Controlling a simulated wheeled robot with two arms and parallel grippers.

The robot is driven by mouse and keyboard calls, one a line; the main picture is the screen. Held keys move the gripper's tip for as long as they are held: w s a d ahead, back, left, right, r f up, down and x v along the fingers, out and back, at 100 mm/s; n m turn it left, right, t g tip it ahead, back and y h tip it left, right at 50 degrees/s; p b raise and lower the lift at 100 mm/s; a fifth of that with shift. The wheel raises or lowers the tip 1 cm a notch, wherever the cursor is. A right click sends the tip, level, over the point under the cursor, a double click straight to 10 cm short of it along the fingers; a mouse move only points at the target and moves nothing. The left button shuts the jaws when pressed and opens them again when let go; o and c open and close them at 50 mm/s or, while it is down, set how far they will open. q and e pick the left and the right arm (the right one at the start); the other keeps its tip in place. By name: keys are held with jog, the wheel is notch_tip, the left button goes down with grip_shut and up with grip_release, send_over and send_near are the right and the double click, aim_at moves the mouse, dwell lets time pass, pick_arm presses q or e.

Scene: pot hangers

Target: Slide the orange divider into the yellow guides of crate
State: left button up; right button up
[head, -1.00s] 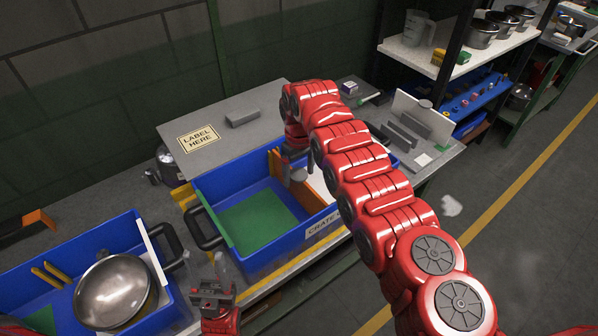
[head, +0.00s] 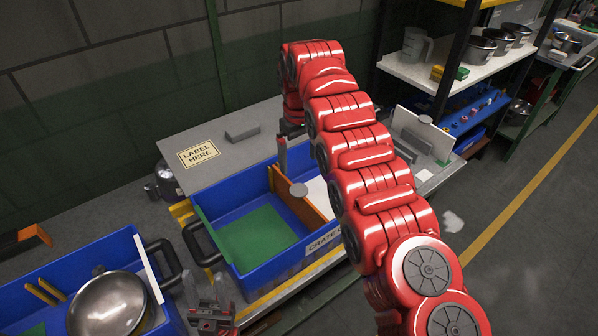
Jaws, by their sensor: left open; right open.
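The orange divider (head: 313,207) stands upright inside the blue crate (head: 274,262), running from its back wall to its front wall. A round grey knob (head: 299,190) is at its top. A green floor (head: 250,232) lies left of it and a white area right of it. The yellow guides cannot be made out clearly at its ends. My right gripper (head: 283,152) is open above the crate's back wall, apart from the divider; my arm hides part of it. My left gripper (head: 207,290) is open and empty in front of the crate's left end.
A second blue crate (head: 30,275) with a metal pan (head: 107,305) stands at the left. Shelves (head: 455,60) with pots stand at the right.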

notch_tip(320, 180, up, 6)
jog(key=p, duration=0.5)
jog(key=shift+f, duration=0.1)
